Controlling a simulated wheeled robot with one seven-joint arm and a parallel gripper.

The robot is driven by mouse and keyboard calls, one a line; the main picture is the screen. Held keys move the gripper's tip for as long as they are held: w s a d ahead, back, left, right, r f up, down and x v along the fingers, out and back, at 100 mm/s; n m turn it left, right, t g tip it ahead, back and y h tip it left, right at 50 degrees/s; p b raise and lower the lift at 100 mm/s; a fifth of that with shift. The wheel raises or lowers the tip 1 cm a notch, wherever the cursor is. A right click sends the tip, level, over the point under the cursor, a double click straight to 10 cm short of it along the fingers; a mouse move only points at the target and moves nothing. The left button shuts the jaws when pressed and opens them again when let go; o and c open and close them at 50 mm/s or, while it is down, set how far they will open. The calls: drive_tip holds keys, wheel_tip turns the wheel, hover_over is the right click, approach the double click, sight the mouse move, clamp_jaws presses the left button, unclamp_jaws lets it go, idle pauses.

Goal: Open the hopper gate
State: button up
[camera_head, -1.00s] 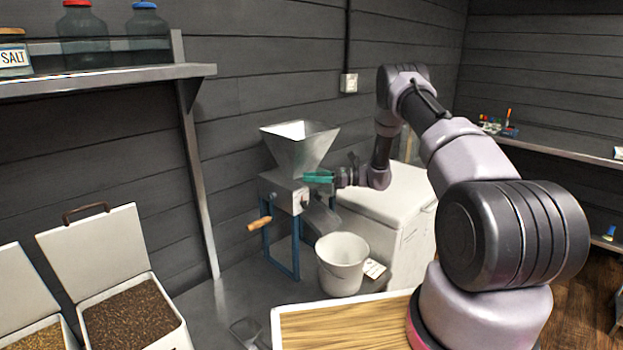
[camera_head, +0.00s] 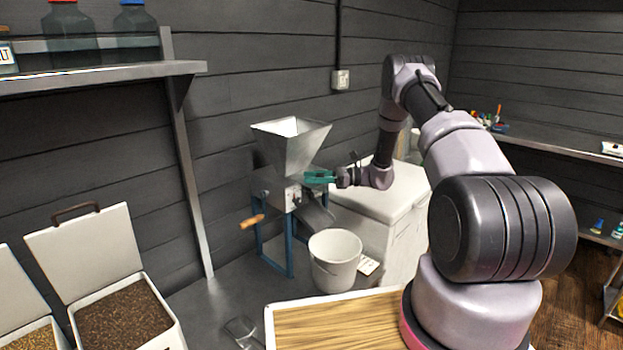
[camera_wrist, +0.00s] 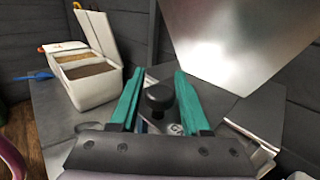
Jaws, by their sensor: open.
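The grain mill (camera_head: 275,187) stands on blue legs against the back wall, with a flared metal hopper (camera_head: 290,147) on top. My gripper (camera_head: 308,178), with teal fingers, is at the mill's right side, just below the hopper. In the wrist view my gripper (camera_wrist: 159,76) is open, with one finger on each side of a round black knob (camera_wrist: 160,97). I cannot tell whether either finger touches the knob. The hopper's sheet-metal wall (camera_wrist: 235,40) fills the upper right there. The gate plate itself is not clearly seen.
A white bucket (camera_head: 335,260) stands below the mill's chute (camera_head: 317,218). The wooden crank handle (camera_head: 252,222) sticks out at the mill's front left. A white chest (camera_head: 385,205) stands right of the mill. Open grain bins (camera_head: 160,335) are at left.

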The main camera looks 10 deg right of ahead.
drive_tip(key=s+d, duration=0.1)
drive_tip(key=d, duration=0.9)
drive_tip(key=shift+s+d, duration=0.15)
drive_tip(key=shift+s, duration=0.15)
drive_tip(key=s+a+r+n+g+h, duration=0.1)
drive_tip(key=s+a+r+n+h, duration=0.2)
drive_tip(key=r, duration=0.4)
drive_tip(key=s+a+r+n+g+h, duration=0.1)
drive_tip(key=s+r+n+h, duration=0.15)
drive_tip(key=s+r, duration=0.4)
drive_tip(key=s+a+r+n+g+h, duration=0.2)
drive_tip(key=s+a+r+n, duration=0.1)
drive_tip(key=r, duration=0.6)
drive_tip(key=s+d+r+n+t+h, duration=0.1)
drive_tip(key=s+r+n+t+h, duration=0.2)
drive_tip(key=s+r, duration=0.3)
drive_tip(key=s+d+r+n+t+h, duration=0.2)
drive_tip(key=s+r+n+t+h, duration=0.2)
drive_tip(key=s, duration=1.3)
wheel_tip(320, 180, up, 2)
drive_tip(key=shift+s+d+r+t+h, duration=0.15)
drive_tip(key=shift+s+t+h, duration=0.15)
drive_tip(key=shift+t+h, duration=0.4)
